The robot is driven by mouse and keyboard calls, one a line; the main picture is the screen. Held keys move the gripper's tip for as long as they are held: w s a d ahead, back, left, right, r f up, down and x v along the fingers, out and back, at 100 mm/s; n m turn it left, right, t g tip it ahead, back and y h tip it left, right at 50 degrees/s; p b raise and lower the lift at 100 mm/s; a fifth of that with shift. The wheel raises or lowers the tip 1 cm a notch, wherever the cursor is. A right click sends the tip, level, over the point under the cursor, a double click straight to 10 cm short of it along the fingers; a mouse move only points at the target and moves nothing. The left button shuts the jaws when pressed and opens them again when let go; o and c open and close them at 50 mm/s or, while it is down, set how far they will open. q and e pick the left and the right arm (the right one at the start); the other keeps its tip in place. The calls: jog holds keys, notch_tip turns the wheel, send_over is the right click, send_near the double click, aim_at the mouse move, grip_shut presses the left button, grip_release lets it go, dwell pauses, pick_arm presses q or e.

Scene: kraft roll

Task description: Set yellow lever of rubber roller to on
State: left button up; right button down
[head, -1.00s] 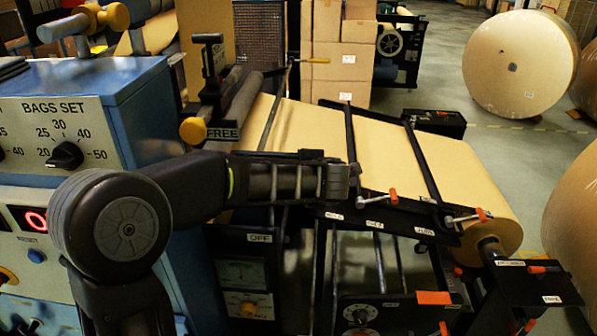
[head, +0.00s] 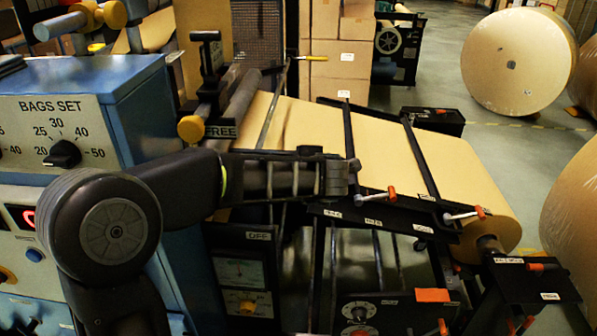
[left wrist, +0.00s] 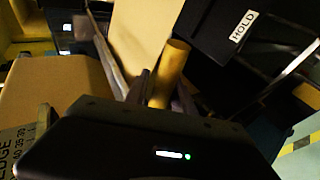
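My left gripper (head: 343,178) reaches in from the left, in front of the paper web. In the left wrist view a yellow cylindrical handle (left wrist: 170,72) lies between the two dark fingers (left wrist: 164,92); whether they press on it is unclear. In the head view the gripper hides the handle. A white OFF label (head: 258,236) sits below the gripper, on a dark panel with a gauge and a yellow knob (head: 247,307). No ON label is legible, and the lever's setting cannot be told. My right gripper is out of view.
A blue console (head: 90,95) with a BAGS SET dial stands at left. A yellow knob (head: 191,128) is by a FREE label (head: 220,131). A HOLD label (left wrist: 243,27) shows in the wrist view. Red-handled clamps (head: 480,212) line the right frame edge.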

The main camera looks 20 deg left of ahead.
pick_arm(q)
jog(key=v, duration=0.7)
jog(key=shift+b, duration=0.4)
jog(key=shift+f, duration=0.1)
